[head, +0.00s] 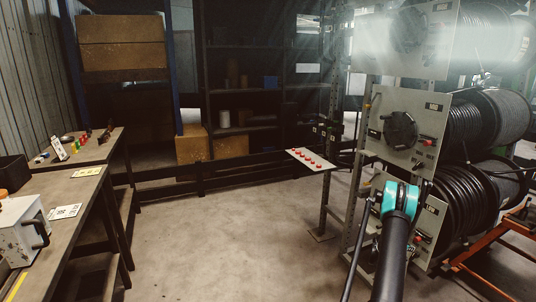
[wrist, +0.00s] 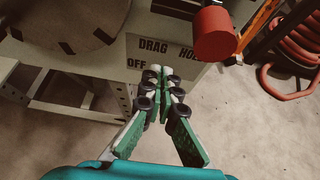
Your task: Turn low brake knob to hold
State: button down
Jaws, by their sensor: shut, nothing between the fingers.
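The low reel panel (head: 435,225) is a pale plate at the lower right of the head view, partly covered by my arm. The wrist view shows its lower part (wrist: 140,48), lettered DRAG, OFF and HOL, the last word cut by a red cylindrical knob (wrist: 215,33). That red knob also shows in the head view (head: 419,236). My gripper (wrist: 160,75) is shut and empty, its fingertips among the OFF, DRAG and HOLD letters. The brake knob itself is hidden behind the fingertips, so I cannot tell its setting or whether they touch it. The head view hides my fingertips.
Hose reels (head: 480,190) stand behind the panels, with the MID panel (head: 385,115) above. An orange frame (head: 490,245) stands at the right. A small plate with red knobs (head: 310,160) sticks out at centre. The floor (head: 240,235) left of my arm is clear.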

jog(key=shift+w+d, duration=0.1)
jog(key=shift+d, duration=0.25)
jog(key=shift+f, duration=0.3)
dwell(0.5)
jog(key=shift+s+d, duration=0.3)
jog(key=shift+s, duration=0.4)
jog(key=shift+r, duration=0.15)
dwell(0.3)
jog(key=a, duration=0.1)
jog(key=s+a, duration=0.1)
jog(key=a, duration=0.1)
jog(key=s+a, duration=0.1)
jog(key=a, duration=0.1)
jog(key=shift+s+a+r, duration=0.15)
jog(key=shift+a+r, duration=0.1)
dwell(0.4)
